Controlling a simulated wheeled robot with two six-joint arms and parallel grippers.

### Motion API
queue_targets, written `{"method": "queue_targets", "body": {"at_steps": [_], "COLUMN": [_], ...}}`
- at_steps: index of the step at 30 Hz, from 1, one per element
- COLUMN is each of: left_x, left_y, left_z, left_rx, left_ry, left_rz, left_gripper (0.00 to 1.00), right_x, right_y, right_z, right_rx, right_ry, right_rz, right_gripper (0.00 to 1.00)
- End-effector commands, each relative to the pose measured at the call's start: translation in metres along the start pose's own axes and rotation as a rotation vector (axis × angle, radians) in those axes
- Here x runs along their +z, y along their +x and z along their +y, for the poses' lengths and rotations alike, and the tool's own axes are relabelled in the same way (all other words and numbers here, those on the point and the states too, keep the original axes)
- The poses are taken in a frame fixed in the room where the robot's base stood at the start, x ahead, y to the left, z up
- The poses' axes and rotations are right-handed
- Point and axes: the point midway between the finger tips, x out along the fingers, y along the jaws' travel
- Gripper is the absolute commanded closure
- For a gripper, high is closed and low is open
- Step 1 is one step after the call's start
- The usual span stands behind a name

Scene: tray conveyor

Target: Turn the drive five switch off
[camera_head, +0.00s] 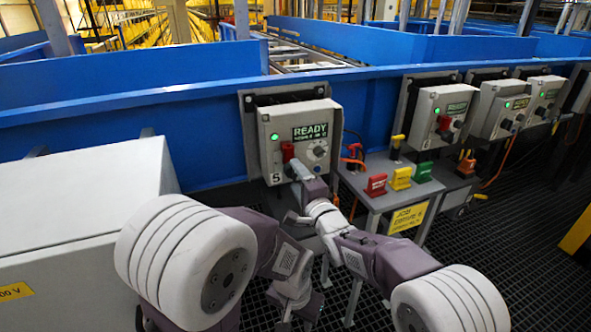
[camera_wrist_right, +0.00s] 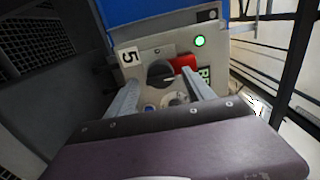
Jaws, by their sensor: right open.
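The drive five box (camera_head: 262,160) is grey, with a "5" label, a lit green lamp and a READY display. It also shows in the right wrist view (camera_wrist_right: 140,50). Its black rotary switch (camera_wrist_right: 160,73) has a red part beside it, which shows in the head view as a red piece (camera_head: 288,151). My right gripper (camera_wrist_right: 160,79) is open in front of the box, its fingers on either side of the switch; I cannot tell whether they touch it. My left gripper (camera_head: 298,308) hangs low in front of the box, and its finger gap is unclear.
A small table (camera_head: 372,196) right of the box carries red (camera_head: 376,184), yellow (camera_head: 401,178) and green (camera_head: 422,171) tags. More drive boxes (camera_head: 440,115) line the blue conveyor wall to the right. A large grey cabinet (camera_head: 75,200) stands at the left.

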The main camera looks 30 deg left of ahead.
Motion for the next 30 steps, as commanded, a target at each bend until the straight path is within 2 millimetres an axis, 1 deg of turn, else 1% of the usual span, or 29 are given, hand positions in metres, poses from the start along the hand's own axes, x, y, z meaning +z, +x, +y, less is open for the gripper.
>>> {"method": "queue_targets", "body": {"at_steps": [1, 4, 12, 13, 19, 20, 26, 30], "left_x": [-0.001, -0.001, -0.001, -0.001, -0.001, -0.001, -0.001, -0.001], "left_y": [-0.006, -0.008, -0.007, -0.007, -0.007, -0.007, -0.007, -0.006], "left_z": [0.0, 0.0, 0.0, 0.0, 0.0, 0.0, 0.0, 0.0], "left_rx": [0.0, 0.0, 0.0, 0.0, 0.0, 0.0, 0.0, 0.0], "left_ry": [0.0, 0.0, 0.0, 0.0, 0.0, 0.0, 0.0, 0.0], "left_rz": [0.0, 0.0, 0.0, 0.0, 0.0, 0.0, 0.0, 0.0], "left_gripper": [0.64, 0.64, 0.64, 0.64, 0.64, 0.64, 0.64, 0.64], "right_x": [0.0, 0.0, 0.0, 0.0, 0.0, 0.0, 0.0, 0.0], "right_y": [0.006, 0.013, 0.016, 0.016, 0.016, 0.016, 0.015, 0.015], "right_z": [-0.003, -0.001, 0.001, 0.001, 0.001, 0.001, 0.001, 0.001], "right_rx": [-0.001, 0.0, 0.0, 0.0, 0.0, 0.0, 0.0, 0.0], "right_ry": [0.0, 0.0, 0.0, 0.0, 0.0, 0.0, -0.015, -0.063], "right_rz": [0.0, 0.0, 0.0, 0.0, 0.0, 0.0, 0.0, 0.0], "right_gripper": [0.39, 0.39, 0.39, 0.41, 0.97, 1.0, 1.0, 1.0]}}
